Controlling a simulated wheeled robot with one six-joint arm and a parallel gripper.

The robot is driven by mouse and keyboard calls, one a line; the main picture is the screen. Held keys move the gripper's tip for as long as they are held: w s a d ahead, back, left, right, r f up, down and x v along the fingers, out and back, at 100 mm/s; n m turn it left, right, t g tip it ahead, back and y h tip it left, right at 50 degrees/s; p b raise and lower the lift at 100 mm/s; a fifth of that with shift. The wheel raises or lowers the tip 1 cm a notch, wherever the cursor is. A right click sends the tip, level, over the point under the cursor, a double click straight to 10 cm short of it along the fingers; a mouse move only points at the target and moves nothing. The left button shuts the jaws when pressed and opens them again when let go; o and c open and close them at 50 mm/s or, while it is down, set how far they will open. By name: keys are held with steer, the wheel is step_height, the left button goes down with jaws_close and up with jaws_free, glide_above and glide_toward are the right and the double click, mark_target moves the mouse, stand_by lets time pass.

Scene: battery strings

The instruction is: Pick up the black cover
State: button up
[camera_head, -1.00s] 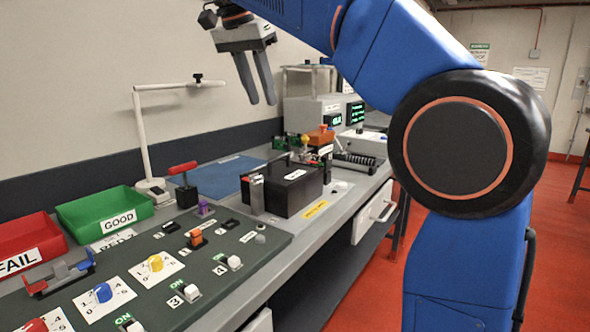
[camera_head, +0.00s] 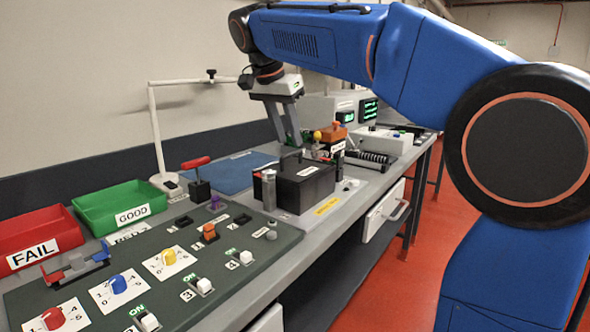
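The black cover (camera_head: 309,189) is a dark box shape with a white label on its upper part, standing on a light plate on the bench. A thin dark handle shows at its top. My gripper (camera_head: 290,145) points down just above the cover's top, near the handle. Its two grey fingers stand apart with a gap between them, and nothing shows held. I cannot tell whether the fingertips are beside the handle or behind it.
A grey metal post (camera_head: 269,189) stands close at the cover's left front. A lever with a red grip (camera_head: 196,163) and a green GOOD bin (camera_head: 121,205) are to the left. Orange and yellow parts (camera_head: 332,133) and a black ribbed roller (camera_head: 367,158) lie behind to the right.

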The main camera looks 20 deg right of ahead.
glide_above(299, 170)
steer(key=w+a, duration=0.2)
steer(key=f, duration=0.4)
steer(key=shift+w+d+f, duration=0.15)
steer(key=shift+w+f, duration=0.05)
steer(key=shift+f, duration=0.1)
jaws_close()
stand_by(0.9)
